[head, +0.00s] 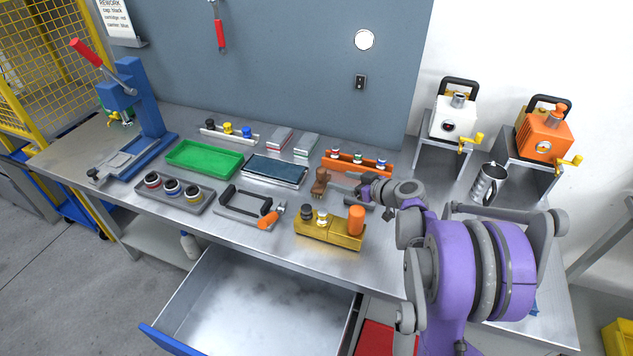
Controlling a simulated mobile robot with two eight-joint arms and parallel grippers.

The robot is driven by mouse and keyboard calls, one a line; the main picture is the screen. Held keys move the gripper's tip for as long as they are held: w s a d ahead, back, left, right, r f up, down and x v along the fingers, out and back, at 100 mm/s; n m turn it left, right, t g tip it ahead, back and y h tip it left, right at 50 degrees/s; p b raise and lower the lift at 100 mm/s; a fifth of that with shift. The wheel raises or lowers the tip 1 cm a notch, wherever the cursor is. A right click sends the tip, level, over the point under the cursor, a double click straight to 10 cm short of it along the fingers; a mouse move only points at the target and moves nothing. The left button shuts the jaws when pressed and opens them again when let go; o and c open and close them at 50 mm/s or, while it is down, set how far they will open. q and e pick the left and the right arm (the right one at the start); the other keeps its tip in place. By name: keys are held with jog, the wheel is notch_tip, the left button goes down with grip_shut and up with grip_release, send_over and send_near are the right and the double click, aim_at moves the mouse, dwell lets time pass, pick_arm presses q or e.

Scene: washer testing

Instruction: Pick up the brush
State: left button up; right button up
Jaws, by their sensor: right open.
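A small brown object (320,180), which looks like the brush, stands on the metal workbench (225,225) near its middle. My right gripper (338,188) reaches in from the right, low over the bench, with its fingers pointing left at the brush. It is open, and its fingertips are at or very close to the brush's right side. I cannot tell whether they touch it. My right arm hides part of the bench to the right. My left gripper is not in view.
A brass block (330,232) with knobs stands in front of the gripper, and an orange rack (357,163) behind it. A blue-black pad (275,169), green tray (204,158) and grey clamp frame (248,205) lie left. An open drawer (250,305) juts out below.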

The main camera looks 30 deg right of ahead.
aim_at(325, 174)
jog(key=x, duration=0.9)
jog(key=shift+d+p, duration=0.35)
jog(key=shift+d, duration=0.05)
jog(key=shift+c, duration=0.6)
grip_shut()
